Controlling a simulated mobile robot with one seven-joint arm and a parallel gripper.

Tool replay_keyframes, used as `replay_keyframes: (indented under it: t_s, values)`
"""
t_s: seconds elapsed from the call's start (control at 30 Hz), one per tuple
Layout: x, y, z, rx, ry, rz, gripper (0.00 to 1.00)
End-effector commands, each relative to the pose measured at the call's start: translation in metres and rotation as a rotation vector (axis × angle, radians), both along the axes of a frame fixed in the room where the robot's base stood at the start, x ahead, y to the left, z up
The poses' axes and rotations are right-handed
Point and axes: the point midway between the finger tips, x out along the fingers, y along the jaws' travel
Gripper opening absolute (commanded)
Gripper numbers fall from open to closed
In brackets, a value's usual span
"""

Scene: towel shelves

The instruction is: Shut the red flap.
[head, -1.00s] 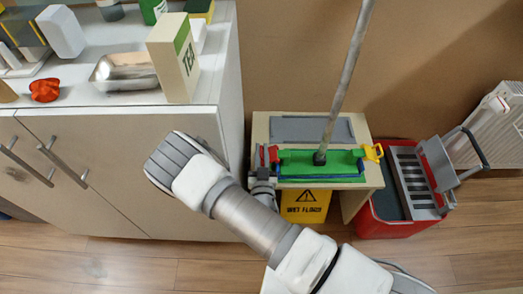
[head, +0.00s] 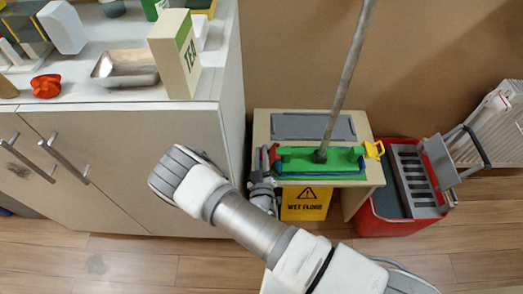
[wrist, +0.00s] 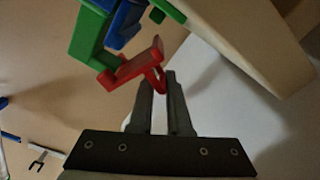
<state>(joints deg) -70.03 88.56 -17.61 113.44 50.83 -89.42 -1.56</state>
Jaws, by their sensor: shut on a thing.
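The red flap (head: 274,153) is at the left end of the green mop head (head: 325,160), which lies on a small beige table with its pole standing up. In the wrist view the red flap (wrist: 130,69) sticks out from the green end at an angle. My gripper (head: 264,180) is beside the table's left edge, just below the flap. In the wrist view my gripper (wrist: 160,79) has its fingers close together, with the flap's tip at them; it is shut on the flap. The exact contact is partly hidden.
A yellow flap (head: 373,150) is at the mop head's right end. A yellow wet-floor sign (head: 304,204) stands under the table. A red mop bucket (head: 398,228) is to the right. A white cabinet (head: 130,160) stands close on the left.

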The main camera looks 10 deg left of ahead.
Motion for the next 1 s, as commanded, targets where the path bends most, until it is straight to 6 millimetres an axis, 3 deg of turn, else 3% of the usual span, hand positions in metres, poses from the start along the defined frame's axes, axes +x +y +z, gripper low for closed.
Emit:
replay_keyframes:
  t_s: [0.5,1.0]
  values:
    - [0.001,-0.008,-0.022,-0.372,-0.097,0.001,0.00]
    - [0.002,-0.013,-0.028,-0.472,-0.118,-0.001,0.00]
